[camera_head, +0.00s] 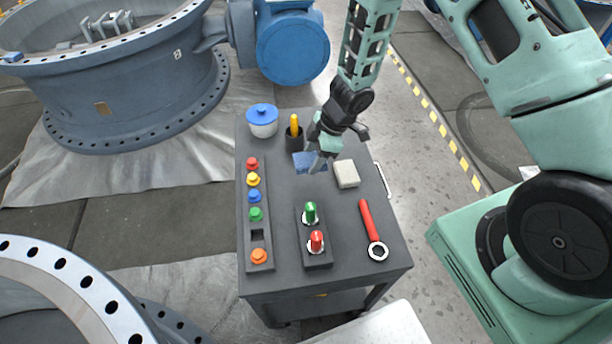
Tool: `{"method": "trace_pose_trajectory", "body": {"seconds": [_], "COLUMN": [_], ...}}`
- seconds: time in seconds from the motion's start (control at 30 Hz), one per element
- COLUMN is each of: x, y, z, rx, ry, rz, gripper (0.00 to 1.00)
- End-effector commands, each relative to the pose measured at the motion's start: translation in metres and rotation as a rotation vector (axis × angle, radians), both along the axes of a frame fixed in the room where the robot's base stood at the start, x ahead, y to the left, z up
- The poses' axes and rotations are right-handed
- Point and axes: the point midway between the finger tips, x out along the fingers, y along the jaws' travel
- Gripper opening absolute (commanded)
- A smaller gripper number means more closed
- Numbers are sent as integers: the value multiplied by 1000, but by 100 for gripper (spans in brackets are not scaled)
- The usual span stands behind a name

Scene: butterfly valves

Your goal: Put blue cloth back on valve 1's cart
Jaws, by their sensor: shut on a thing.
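The blue cloth (303,160) is at the far middle of the dark grey cart's top (285,180), just behind the pale block. My gripper (318,160) points down over the cart and is shut on the cloth's right side. Its fingers hide part of the cloth. I cannot tell whether the cloth touches the cart top or hangs just above it. The large grey valve (135,75) stands behind and left of the cart, with a blue actuator (291,45).
On the cart are a blue-lidded pot (262,121), a dark cup with a yellow-handled tool (294,133), a pale block (346,173), a red wrench (370,228), a strip of coloured knobs (256,205) and a green-and-red knob holder (313,238). A small blue thing (12,57) lies on the valve's rim.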

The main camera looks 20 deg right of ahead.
Motion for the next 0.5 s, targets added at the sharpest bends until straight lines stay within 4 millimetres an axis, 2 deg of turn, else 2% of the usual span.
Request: {"method": "trace_pose_trajectory", "body": {"seconds": [0.03, 0.1, 0.33, 0.5], "x": [0, -1, 0, 0], "y": [0, 0, 0, 1], "z": [-14, -24, -41, -65], "rx": [1, 1, 1, 0], "ry": [3, 2, 1, 2], "rz": [-1, 0, 0, 1], "gripper": [32, 32, 32, 32]}}
